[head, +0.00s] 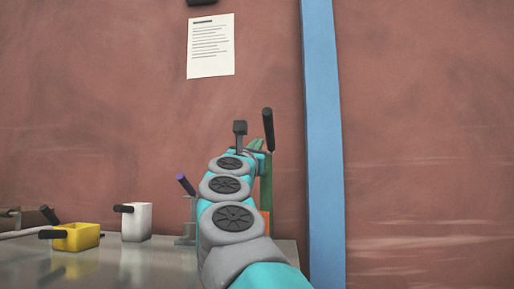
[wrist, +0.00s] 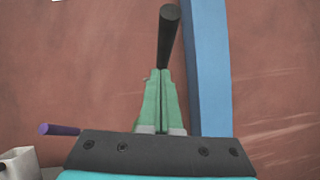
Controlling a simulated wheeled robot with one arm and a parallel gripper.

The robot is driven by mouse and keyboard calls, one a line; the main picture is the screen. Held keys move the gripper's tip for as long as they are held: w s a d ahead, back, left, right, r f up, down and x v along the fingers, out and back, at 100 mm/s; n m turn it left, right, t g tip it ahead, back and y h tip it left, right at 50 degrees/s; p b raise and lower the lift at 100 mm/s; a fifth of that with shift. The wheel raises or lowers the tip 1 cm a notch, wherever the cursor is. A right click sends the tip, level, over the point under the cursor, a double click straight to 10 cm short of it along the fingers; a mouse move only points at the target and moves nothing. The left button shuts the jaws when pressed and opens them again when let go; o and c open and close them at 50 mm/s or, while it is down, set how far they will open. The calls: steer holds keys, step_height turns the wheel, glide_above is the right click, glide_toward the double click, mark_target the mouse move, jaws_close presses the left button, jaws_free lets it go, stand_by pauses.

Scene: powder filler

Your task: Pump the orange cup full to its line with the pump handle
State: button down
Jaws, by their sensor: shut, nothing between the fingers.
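The black pump handle (head: 268,130) stands up steeply above a green post (head: 266,185), just beyond the end of my arm. In the wrist view the handle (wrist: 168,35) rises just past my fingertips, its dark end toward the top. My gripper (wrist: 160,78) is shut with its green fingers together, pointing at the lower part of the handle. I cannot tell if they touch it. A small sliver of orange (head: 265,222), likely the orange cup, shows right of my arm. The rest is hidden, so its fill and line cannot be seen.
A yellow cup (head: 77,238) and a white cup (head: 137,221), both with black handles, stand on the grey table (head: 135,262) at left. A purple-tipped handle (head: 185,184) is beside my arm. A blue vertical post (head: 323,140) stands close right of the pump.

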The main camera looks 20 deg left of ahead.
steer(key=b+v, duration=0.3)
steer(key=v, duration=0.5)
steer(key=shift+s+d, duration=0.2)
steer(key=shift+s, duration=0.15)
steer(key=shift+r, duration=0.2)
